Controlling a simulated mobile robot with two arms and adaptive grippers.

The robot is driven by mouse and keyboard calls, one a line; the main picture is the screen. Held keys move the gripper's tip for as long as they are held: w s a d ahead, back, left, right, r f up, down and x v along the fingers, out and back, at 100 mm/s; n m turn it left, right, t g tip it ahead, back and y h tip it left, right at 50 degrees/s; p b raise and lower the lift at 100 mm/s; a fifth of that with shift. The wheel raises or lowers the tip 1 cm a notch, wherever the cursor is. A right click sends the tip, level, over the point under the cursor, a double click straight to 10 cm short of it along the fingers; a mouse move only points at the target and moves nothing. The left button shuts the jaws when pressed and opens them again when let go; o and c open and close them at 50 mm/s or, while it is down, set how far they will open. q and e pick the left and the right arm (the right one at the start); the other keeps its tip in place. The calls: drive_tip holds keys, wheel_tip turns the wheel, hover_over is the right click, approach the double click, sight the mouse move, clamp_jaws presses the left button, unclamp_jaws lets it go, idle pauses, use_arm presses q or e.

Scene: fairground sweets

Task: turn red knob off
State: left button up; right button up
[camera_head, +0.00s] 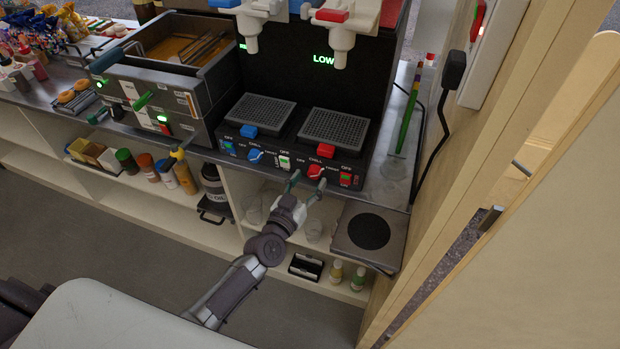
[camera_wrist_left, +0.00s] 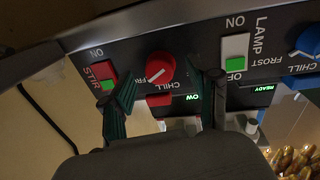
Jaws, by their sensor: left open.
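The red knob (camera_head: 316,171) is on the front panel of the black slush machine, right of the blue knob (camera_head: 255,156). In the left wrist view the red knob (camera_wrist_left: 160,67) appears upside down, with a white pointer line slanting across it and CHILL and FROST lettering beside it. My left gripper (camera_head: 308,181) is open in front of the panel. In the left wrist view its dark green fingers (camera_wrist_left: 165,97) stand apart, one to either side of the knob. I cannot tell whether they touch it. My right gripper is not in view.
A red STIR switch (camera_wrist_left: 101,75) and a white LAMP switch (camera_wrist_left: 235,48) flank the knob. Drip trays (camera_head: 335,127) sit above the panel. A plate with a dark disc (camera_head: 369,231) lies right of my forearm. A wooden wall (camera_head: 480,170) closes the right side.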

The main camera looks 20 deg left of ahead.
use_arm(q)
drive_tip(key=shift+w, duration=0.55)
clamp_jaws()
